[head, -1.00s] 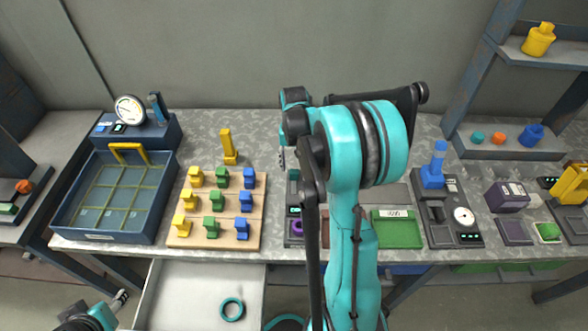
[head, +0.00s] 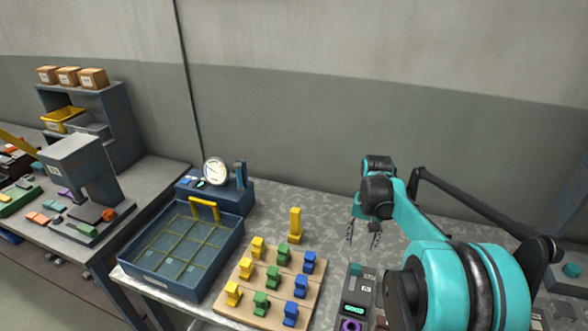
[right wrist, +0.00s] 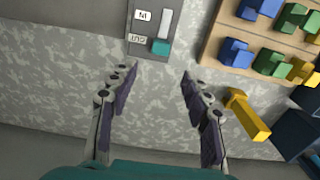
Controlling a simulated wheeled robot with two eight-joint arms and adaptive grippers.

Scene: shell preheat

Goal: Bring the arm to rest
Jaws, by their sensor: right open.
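In the right wrist view the open fingers (right wrist: 158,85) are over bare table, between a grey panel with a teal switch (right wrist: 160,47) and the yellow piece (right wrist: 247,114). My left gripper is not in view.
A wooden board (head: 231,300) holds several yellow, green and blue pieces. A blue gridded tray (head: 143,278) with a yellow handle and a gauge box (head: 228,194) stand left of it. A second bench with a press (head: 80,165) is at far left.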

